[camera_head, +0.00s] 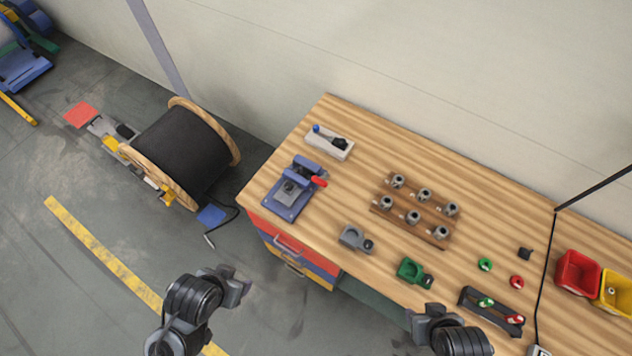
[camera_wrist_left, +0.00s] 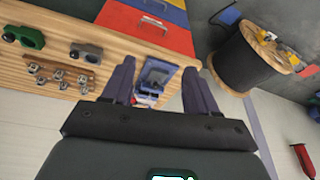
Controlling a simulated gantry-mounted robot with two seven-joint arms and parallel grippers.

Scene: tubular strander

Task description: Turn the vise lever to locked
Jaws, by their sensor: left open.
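The blue vise (camera_head: 288,195) stands near the left end of the wooden workbench. Its lever has a red grip (camera_head: 319,181) pointing to the right, towards the bench middle. In the left wrist view the vise (camera_wrist_left: 158,73) shows between the fingers, beyond them; the gripper body hides part of its lower side. My left gripper (camera_head: 240,286) is off the bench, in front of its left end and apart from the vise. It also shows in the left wrist view (camera_wrist_left: 157,80), open and empty. My right gripper (camera_head: 428,313) is at the bench's front edge; its jaw state is unclear.
A grey block with a blue-knobbed lever (camera_head: 330,142) sits behind the vise. A wooden rack with grey cylinders (camera_head: 414,208), a grey part (camera_head: 354,238) and a green part (camera_head: 412,272) lie to the right. A cable reel (camera_head: 184,152) stands on the floor left of the bench.

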